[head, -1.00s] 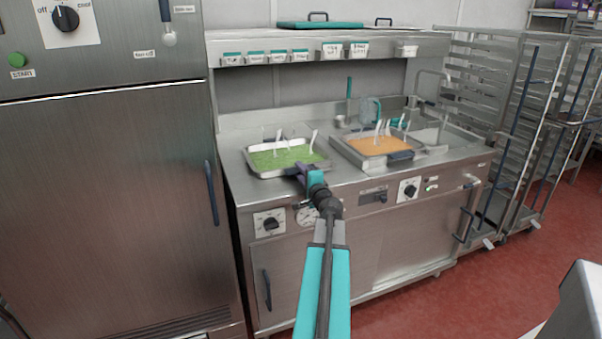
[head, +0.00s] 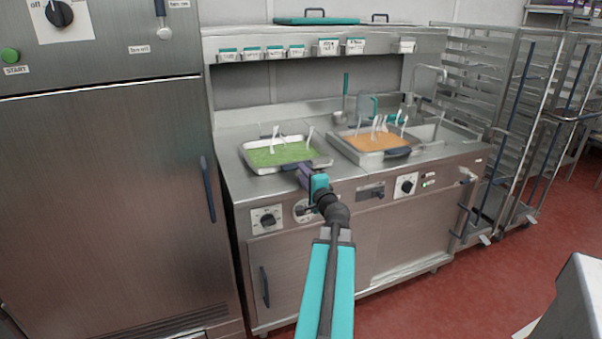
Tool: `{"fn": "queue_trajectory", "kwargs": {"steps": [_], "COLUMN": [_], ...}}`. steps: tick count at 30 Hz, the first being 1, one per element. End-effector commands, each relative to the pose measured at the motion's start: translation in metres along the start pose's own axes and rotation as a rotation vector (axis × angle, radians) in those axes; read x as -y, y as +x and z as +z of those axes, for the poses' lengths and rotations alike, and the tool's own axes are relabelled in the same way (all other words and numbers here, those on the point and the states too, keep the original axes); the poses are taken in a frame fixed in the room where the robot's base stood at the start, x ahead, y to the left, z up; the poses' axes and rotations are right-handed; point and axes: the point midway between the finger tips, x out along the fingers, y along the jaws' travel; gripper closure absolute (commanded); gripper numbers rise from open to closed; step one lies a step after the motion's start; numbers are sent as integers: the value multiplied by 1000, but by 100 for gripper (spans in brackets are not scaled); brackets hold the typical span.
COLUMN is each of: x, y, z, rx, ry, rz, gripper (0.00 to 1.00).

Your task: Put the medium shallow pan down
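The shallow pan with green contents (head: 262,158) rests on the left part of the steel counter, looking level.
The steel counter (head: 232,133) has a strip of bare top around the pans. Knobs and a gauge line its front panel. A shelf (head: 300,52) with small labels overhangs the back. A tall steel cabinet (head: 100,200) stands left, and wire racks (head: 540,130) stand right.

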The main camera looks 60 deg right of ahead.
Motion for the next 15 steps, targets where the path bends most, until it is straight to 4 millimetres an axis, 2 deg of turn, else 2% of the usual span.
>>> {"fn": "queue_trajectory", "kwargs": {"steps": [10,15], "x": [-1,2], "y": [-39,-37], "z": [1,0], "rx": [-1,3], "ry": [1,3], "rz": [0,3], "gripper": [75,75]}}
